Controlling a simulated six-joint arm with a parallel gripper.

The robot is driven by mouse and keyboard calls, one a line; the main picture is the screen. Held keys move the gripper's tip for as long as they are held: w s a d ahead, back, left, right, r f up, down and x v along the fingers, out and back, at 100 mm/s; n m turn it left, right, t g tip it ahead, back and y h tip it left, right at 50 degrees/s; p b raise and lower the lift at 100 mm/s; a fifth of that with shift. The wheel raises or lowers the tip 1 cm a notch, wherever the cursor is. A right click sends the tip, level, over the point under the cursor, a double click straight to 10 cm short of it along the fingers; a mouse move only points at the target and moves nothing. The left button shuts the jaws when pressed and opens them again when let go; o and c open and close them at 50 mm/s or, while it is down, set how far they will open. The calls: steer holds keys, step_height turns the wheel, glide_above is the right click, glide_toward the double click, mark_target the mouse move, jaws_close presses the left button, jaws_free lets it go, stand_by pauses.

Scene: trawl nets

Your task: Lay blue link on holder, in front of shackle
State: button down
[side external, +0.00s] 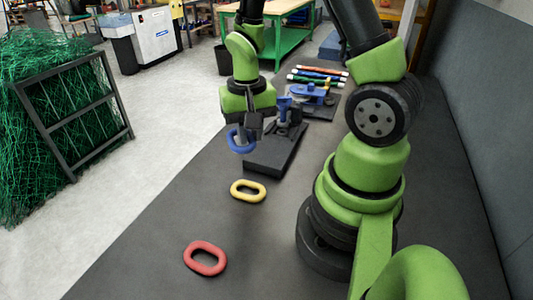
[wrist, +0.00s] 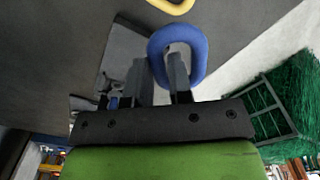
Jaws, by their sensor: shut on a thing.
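The blue link (side external: 233,143) is held in my gripper (side external: 246,138), and it also shows large in the wrist view (wrist: 199,48). One finger passes through its opening, so one long side lies between the fingers. The link hangs in the air at the left of the dark holder (side external: 266,163), apart from it as far as I can see. The holder is a dark flat block on the bench; its bare part shows in the wrist view (wrist: 123,45). A grey and blue fitting, apparently the shackle (side external: 284,107), stands at its far end, partly hidden by my gripper.
A yellow link (side external: 248,191) and a red link (side external: 205,258) lie on the dark bench nearer the camera. A blue tool (side external: 313,93) and several coloured rods (side external: 320,75) lie behind the holder. Green nets (side external: 45,120) stand at the left, off the bench.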

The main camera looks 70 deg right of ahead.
mark_target(276, 153)
steer(key=s+d+r+m, duration=0.1)
steer(key=s+d+m, duration=0.2)
steer(key=d+m, duration=0.55)
steer(key=f, duration=0.9)
steer(key=shift+w+d+f, duration=0.15)
steer(key=shift+d+f, duration=0.05)
steer(key=shift+f, duration=0.15)
steer(key=c, duration=1)
jaws_free()
steer(key=shift+c, duration=0.2)
